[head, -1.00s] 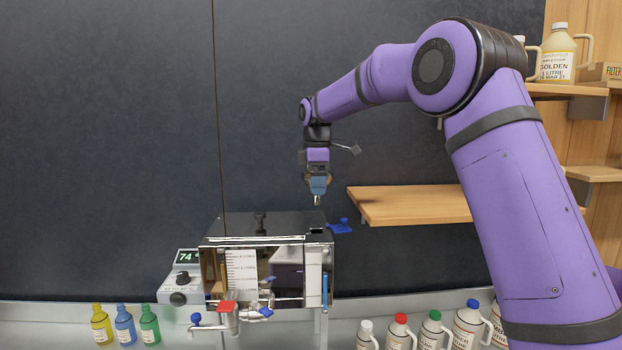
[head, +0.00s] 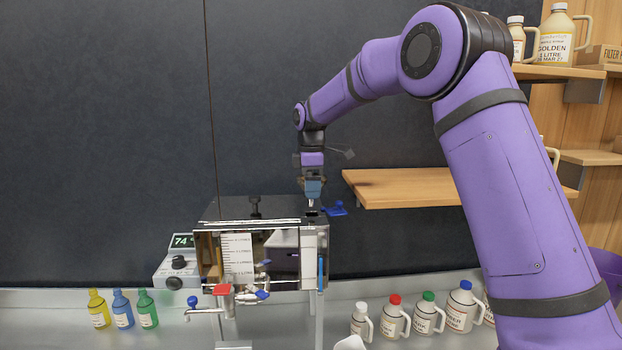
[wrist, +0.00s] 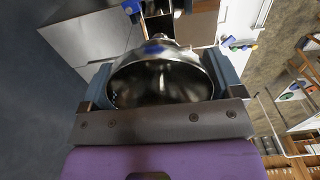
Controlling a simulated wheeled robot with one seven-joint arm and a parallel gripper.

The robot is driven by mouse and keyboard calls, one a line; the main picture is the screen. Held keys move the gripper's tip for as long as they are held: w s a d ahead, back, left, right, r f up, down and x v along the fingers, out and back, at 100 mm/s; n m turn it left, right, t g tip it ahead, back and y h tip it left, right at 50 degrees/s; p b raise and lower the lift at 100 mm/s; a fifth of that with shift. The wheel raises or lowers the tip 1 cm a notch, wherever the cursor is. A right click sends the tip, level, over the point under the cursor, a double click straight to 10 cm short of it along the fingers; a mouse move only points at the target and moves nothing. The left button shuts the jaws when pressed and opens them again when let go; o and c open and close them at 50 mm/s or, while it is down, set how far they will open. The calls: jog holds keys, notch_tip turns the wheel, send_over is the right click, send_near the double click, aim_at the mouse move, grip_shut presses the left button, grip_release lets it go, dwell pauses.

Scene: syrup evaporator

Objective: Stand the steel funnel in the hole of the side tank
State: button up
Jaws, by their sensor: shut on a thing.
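My gripper (head: 313,187) is shut on the steel funnel (wrist: 160,82). The funnel's shiny wide bowl sits between the two jaws in the wrist view. In the head view only the funnel's short spout (head: 311,203) shows below the jaws, pointing down. The side tank (head: 309,250) is the narrow steel section at the right end of the evaporator. The dark hole (head: 314,211) is in its top. The spout tip is just above or at the hole; I cannot tell whether it has entered.
A blue cap (head: 336,209) sticks out right beside the hole. A wooden shelf (head: 430,188) is close on the right. Capped jugs (head: 427,315) and coloured bottles (head: 122,310) stand on the counter.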

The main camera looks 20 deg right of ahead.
aim_at(311, 206)
jog(key=shift+f, duration=2.05)
jog(key=shift+f, duration=0.4)
dwell(0.3)
jog(key=o, duration=0.7)
jog(key=shift+r, duration=3.5)
jog(key=shift+s+r, duration=0.1)
